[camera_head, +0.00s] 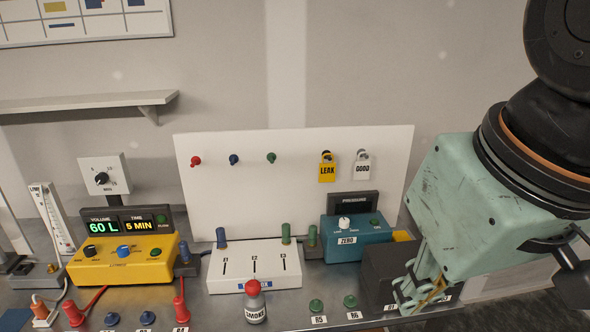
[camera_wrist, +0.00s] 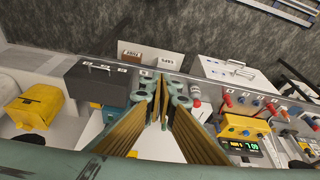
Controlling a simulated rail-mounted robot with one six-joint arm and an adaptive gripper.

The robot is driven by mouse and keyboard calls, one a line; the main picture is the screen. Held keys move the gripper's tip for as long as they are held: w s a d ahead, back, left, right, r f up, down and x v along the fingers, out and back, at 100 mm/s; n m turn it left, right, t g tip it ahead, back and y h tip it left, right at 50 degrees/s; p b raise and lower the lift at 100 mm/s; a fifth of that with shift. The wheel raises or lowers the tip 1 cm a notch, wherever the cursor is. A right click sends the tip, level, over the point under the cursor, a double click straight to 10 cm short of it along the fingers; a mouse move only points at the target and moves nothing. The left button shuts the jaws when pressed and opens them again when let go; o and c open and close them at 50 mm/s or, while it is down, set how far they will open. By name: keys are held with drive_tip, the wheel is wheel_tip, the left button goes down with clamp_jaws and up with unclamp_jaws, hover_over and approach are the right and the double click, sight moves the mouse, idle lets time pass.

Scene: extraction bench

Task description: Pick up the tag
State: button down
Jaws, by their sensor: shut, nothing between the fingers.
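Two tags hang side by side on the upright white panel in the head view. One is a yellow tag marked LEAK (camera_head: 327,172), the other a white tag marked GOOD (camera_head: 362,168). I cannot tell which tag is meant. My gripper (camera_head: 408,295) is shut and empty, low at the right in front of a dark box, well below and to the right of both tags. In the wrist view the fingers of my gripper (camera_wrist: 163,122) point away from the camera, with nothing between them. I cannot clearly make out either tag there.
The dark box (camera_head: 380,270) is beside the blue PRESSURE unit (camera_head: 350,240). A white block with slots (camera_head: 250,262), a red-topped SMOKE bottle (camera_head: 256,304) and a yellow control box (camera_head: 120,262) stand on the bench. Red, blue and green pegs line the panel. A yellow object (camera_wrist: 38,105) shows in the wrist view.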

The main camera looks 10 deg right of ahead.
drive_tip(key=c, duration=3.4)
unclamp_jaws()
drive_tip(key=o, duration=1.6)
drive_tip(key=shift+c, duration=0.2)
